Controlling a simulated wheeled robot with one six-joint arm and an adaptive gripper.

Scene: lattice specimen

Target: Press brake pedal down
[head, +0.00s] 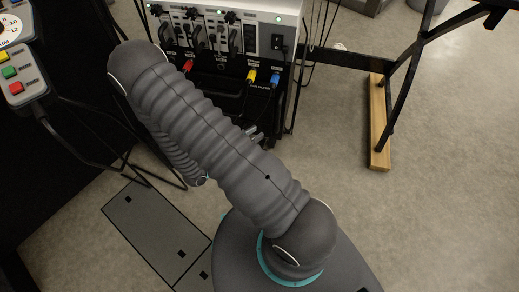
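I cannot make out a brake pedal in the head view. My grey ribbed arm runs diagonally across the middle and hides what lies behind it. My gripper is mostly or wholly hidden behind the arm. Small grey parts that stick out past the arm's right edge may be its fingers (253,133), but whether they are open or shut does not show. Nothing is seen held.
A control unit (250,35) with switches and red, yellow and blue plugs stands at the top. A button box (22,75) is at left. Cables hang below it. A black metal frame stands on a wooden block (379,125) at right. Speckled floor (450,210) is clear at lower right.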

